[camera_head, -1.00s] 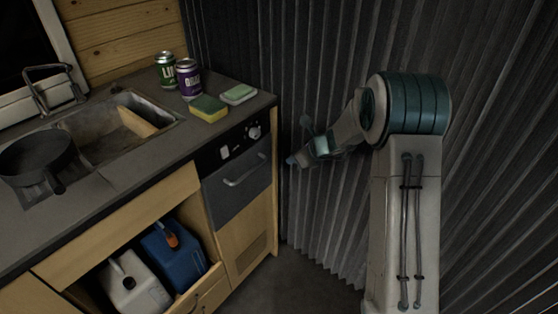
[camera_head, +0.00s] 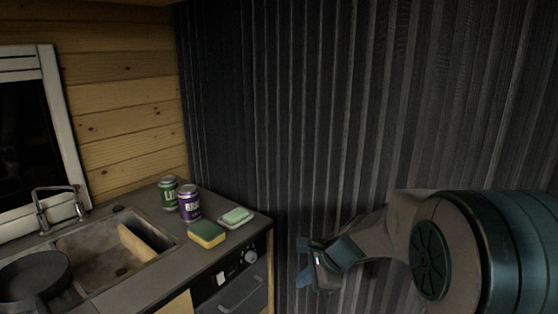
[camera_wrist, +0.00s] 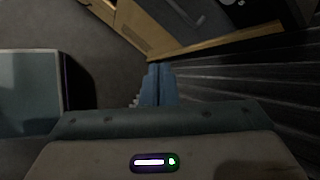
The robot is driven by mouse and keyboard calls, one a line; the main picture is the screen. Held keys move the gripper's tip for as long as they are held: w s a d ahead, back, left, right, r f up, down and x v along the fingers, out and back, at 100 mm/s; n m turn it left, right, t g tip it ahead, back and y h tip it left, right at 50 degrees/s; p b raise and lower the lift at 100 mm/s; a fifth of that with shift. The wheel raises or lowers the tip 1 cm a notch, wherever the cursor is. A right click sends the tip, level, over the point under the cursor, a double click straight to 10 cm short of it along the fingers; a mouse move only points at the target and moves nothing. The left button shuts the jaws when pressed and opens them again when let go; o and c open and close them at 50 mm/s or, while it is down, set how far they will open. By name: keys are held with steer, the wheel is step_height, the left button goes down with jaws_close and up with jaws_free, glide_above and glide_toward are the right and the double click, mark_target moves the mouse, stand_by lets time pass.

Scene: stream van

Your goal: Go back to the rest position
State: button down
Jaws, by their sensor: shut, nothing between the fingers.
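My gripper (camera_head: 304,262) is to the right of the counter's right end, in front of the dark ribbed curtain, apart from the counter. Its blue fingers (camera_wrist: 157,86) show in the wrist view close together, with nothing between them. The rest of my arm reaches in from the lower right of the head view.
The counter (camera_head: 135,289) holds a green can (camera_head: 168,193), a purple can (camera_head: 189,203), a yellow-green sponge (camera_head: 206,235), a soap dish (camera_head: 236,217), a sink (camera_head: 85,259) and a black pan (camera_head: 32,280). The ribbed curtain (camera_head: 330,120) stands close behind my arm.

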steer(key=s+d+r+n+h+p, duration=0.3)
steer(key=s+r+n, duration=0.3)
steer(key=s, duration=0.5)
steer(key=s+d+r+n+g+h+p, duration=0.1)
steer(key=s+d+r+n+h+p, duration=0.2)
steer(key=s+n, duration=0.6)
step_height(320, 180, up, 3)
steer(key=s+d+p, duration=0.1)
steer(key=s+d, duration=0.1)
steer(key=shift+d+n, duration=0.4)
steer(key=shift+f, duration=0.1)
